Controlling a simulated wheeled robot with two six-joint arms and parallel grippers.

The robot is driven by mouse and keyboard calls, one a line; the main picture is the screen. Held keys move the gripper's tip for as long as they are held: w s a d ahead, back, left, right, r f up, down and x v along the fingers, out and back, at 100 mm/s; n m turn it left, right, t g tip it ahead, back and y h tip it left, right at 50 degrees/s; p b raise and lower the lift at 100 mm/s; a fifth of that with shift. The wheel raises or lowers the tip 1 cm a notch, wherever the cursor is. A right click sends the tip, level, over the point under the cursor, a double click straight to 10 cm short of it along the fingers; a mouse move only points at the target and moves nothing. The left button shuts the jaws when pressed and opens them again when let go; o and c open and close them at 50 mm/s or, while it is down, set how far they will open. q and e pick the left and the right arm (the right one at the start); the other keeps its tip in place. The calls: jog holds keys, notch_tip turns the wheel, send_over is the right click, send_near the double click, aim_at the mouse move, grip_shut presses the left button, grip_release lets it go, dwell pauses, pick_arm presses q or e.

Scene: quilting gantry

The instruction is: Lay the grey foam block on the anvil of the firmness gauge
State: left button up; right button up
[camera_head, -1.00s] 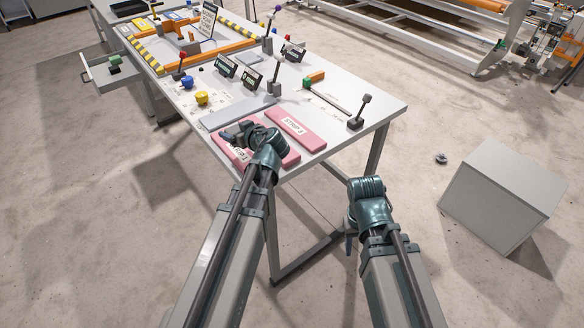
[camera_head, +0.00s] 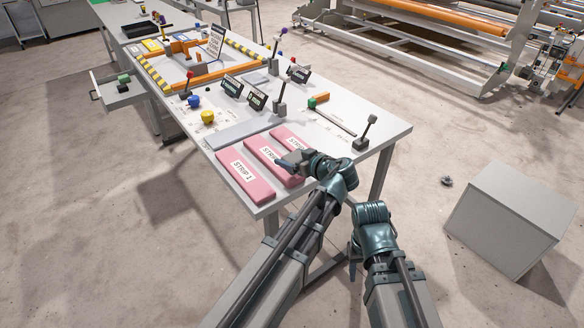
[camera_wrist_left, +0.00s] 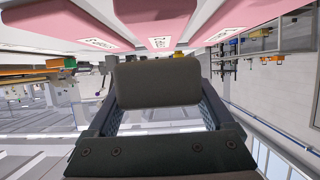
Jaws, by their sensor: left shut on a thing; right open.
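The grey foam block (camera_wrist_left: 157,82) is dark and fills the space between the fingers of my left gripper in the left wrist view. My left gripper (camera_head: 287,162) is shut on it, over the pink strips near the table's front edge; in the head view the wrist partly hides the block. My right gripper (camera_head: 353,246) is open, beside the table's front right, mostly hidden behind its own wrist. I cannot tell for certain which device is the firmness gauge; an orange device (camera_head: 184,47) stands inside a yellow-black striped border farther back, its anvil not distinguishable.
Several pink labelled strips (camera_head: 244,176) lie at the table's near end beside a flat grey plate (camera_head: 240,131). Levers (camera_head: 364,134), blue (camera_head: 194,102) and yellow (camera_head: 208,117) knobs and dark signs stand beyond. A grey box (camera_head: 510,218) is on the floor at right.

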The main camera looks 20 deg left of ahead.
pick_arm(q)
jog(key=shift+f+b, duration=1.75)
jog(key=shift+f, duration=0.05)
jog(key=shift+f, duration=0.15)
jog(key=o, duration=1)
jog(key=shift+o, duration=0.2)
jog(key=shift+r, duration=0.2)
jog(key=shift+r, duration=0.1)
